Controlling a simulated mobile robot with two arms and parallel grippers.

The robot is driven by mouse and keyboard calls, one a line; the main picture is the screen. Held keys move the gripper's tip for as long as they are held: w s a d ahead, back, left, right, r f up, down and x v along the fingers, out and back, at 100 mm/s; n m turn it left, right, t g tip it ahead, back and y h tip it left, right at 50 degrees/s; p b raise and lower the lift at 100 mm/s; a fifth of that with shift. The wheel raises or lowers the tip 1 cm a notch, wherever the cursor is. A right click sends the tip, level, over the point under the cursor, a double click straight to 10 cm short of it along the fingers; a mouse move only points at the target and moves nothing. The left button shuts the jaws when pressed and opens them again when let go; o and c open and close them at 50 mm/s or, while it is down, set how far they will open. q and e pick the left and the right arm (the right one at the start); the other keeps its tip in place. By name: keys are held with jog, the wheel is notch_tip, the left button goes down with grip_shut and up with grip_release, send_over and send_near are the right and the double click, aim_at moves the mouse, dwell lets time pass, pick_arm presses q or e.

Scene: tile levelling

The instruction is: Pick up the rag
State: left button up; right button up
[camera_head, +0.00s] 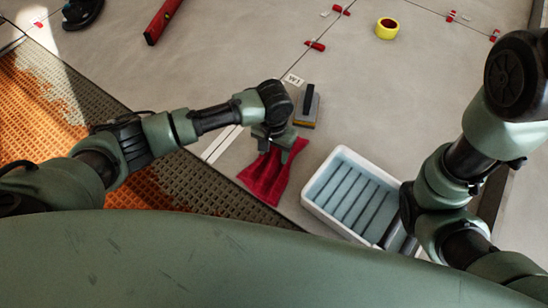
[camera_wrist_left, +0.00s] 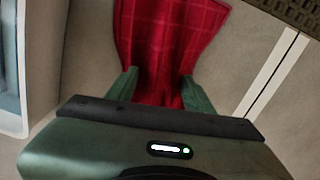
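The red checked rag (camera_head: 264,179) lies on the grey tile floor near the edge of the orange and dark mesh matting. My left gripper (camera_head: 275,140) is above its upper end and hides part of it. In the left wrist view the rag (camera_wrist_left: 168,35) is wide at the top and narrows, with folds, between the two green fingers of my left gripper (camera_wrist_left: 158,88). One finger is on each side of it. I cannot tell whether they are closed tight on the cloth. My right gripper does not show; only the right arm does.
A white tub (camera_head: 345,160) with a ribbed, blue-grey inside stands right of the rag. A grey and yellow float (camera_head: 306,107) lies just behind the gripper. Yellow tape (camera_head: 387,28), a red level (camera_head: 162,21) and small red clips lie farther back. Open tile lies between.

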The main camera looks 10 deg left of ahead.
pick_arm(q)
grip_shut()
